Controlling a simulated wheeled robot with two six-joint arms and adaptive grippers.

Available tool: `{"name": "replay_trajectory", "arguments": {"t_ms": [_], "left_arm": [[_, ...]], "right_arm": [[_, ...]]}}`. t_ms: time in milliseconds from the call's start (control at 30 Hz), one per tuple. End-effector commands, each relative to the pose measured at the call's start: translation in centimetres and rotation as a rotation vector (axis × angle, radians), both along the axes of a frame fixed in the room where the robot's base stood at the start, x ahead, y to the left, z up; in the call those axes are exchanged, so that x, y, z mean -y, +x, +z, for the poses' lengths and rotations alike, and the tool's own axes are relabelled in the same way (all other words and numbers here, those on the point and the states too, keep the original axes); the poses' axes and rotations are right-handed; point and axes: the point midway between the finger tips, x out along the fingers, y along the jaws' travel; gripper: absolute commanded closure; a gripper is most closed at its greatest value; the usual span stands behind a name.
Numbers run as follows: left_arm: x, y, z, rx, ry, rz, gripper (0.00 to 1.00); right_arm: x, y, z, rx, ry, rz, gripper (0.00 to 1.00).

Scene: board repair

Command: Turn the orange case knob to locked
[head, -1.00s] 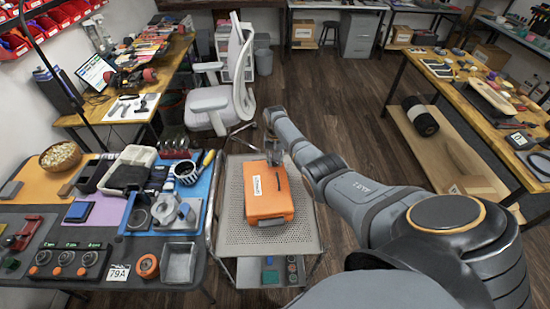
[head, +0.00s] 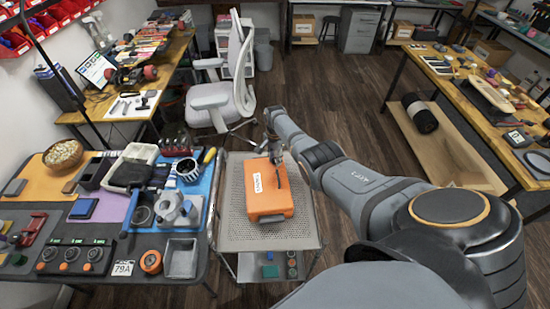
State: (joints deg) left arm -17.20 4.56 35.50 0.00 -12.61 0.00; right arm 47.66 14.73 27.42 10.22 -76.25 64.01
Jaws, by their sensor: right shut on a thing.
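The orange case (head: 266,203) lies on the grey perforated top of a metal cart (head: 235,232), with a white label on its upper face. My right arm reaches in from the right, and my right gripper (head: 275,157) is at the case's far edge, pointing down. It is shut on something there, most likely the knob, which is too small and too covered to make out. How far the knob is turned cannot be told. My left gripper is not in view.
An office chair (head: 222,100) stands behind the cart. Open wooden floor lies behind my right arm.

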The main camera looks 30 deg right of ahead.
Motion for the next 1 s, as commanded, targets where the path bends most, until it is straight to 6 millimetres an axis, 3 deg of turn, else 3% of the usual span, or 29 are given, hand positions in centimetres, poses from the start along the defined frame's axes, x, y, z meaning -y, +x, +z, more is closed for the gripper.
{"name": "replay_trajectory", "arguments": {"t_ms": [667,700,833,1000], "left_arm": [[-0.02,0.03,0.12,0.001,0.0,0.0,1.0],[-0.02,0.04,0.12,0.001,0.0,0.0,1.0],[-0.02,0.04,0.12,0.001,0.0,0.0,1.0],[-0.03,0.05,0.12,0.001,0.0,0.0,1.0]], "right_arm": [[0.12,0.08,0.09,0.003,-0.002,-0.057,1.0],[0.12,0.08,0.09,0.003,-0.002,-0.056,0.7],[0.09,0.05,0.07,0.001,-0.002,-0.056,0.52],[0.06,0.02,0.04,0.001,-0.001,-0.055,0.5]]}}
